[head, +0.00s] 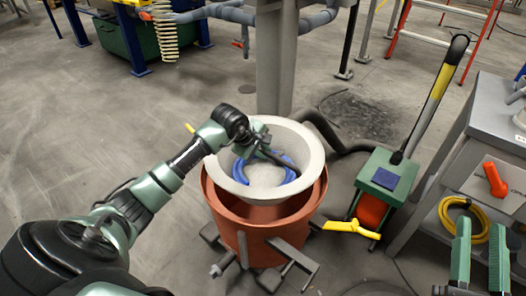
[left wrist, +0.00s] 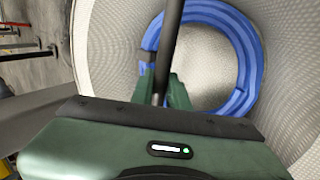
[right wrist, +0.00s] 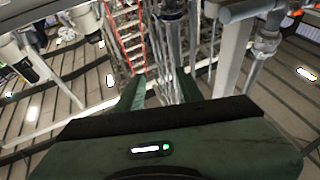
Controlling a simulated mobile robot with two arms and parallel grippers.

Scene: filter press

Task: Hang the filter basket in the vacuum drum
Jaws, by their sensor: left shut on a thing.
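The filter basket (head: 312,148) is a pale, round, mesh-walled bowl with a blue ring (head: 240,172) lying inside; its mesh wall also fills much of the left wrist view (left wrist: 112,50). The basket is over the mouth of the orange-brown vacuum drum (head: 255,243), with its rim above the drum's rim. The drum's inner wall shows in front of it; I cannot tell whether the basket rests on anything. My left gripper (head: 262,148) is shut on the basket's dark bar handle (left wrist: 170,45). My right gripper (head: 480,262) is open and empty at the lower right.
A green pump unit (head: 384,180) with a tall handle stands right of the drum, joined by a dark hose (head: 325,128). A grey bench (head: 500,140) stands at the right. A pillar (head: 277,60) rises behind the drum.

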